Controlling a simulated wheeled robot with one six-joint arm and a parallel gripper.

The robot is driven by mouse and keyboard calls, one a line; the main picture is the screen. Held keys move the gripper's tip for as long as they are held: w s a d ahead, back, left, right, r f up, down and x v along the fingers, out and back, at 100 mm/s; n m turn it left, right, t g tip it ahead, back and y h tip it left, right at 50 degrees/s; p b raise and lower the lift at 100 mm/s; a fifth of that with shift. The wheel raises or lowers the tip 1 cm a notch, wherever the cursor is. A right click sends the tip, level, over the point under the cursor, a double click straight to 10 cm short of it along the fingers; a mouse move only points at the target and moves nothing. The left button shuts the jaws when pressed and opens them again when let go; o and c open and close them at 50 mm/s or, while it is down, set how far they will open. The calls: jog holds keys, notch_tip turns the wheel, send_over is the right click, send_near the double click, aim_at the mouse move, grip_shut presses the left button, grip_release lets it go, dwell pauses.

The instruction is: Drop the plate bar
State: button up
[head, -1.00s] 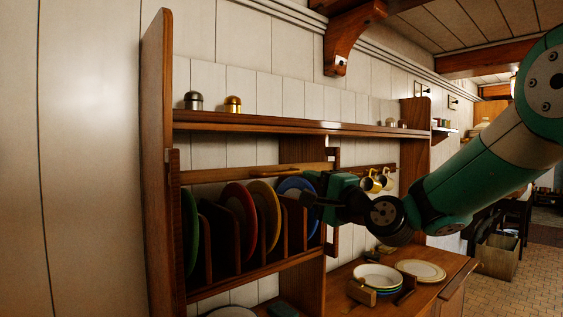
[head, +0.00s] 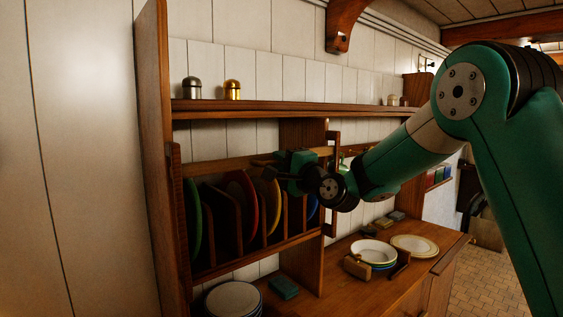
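The plate bar (head: 217,169) is a light wooden rail running across the upper front of the plate rack (head: 228,263). Its right end shows near the right post's bracket (head: 333,138). My gripper (head: 263,166) is at the bar's right half, its dark fingers pointing left and overlapping the bar in the picture. I cannot tell whether the fingers are around the bar or only in front of it, and their gap does not show. Green (head: 194,228), red (head: 249,205), yellow (head: 272,204) and blue (head: 312,207) plates stand upright between dividers behind the bar.
A shelf (head: 260,107) with metal shakers runs above the rack. Below right, the counter (head: 345,293) holds stacked white plates (head: 374,252) and a cream plate (head: 414,245). More plates (head: 233,300) lie under the rack. Free floor (head: 485,277) lies at the right.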

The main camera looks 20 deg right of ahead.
grip_shut()
jog(key=shift+f, duration=0.1)
notch_tip(320, 180, down, 23)
jog(key=b, duration=2.1)
jog(key=shift+o, duration=2.2)
grip_release()
jog(key=shift+d+f, duration=0.1)
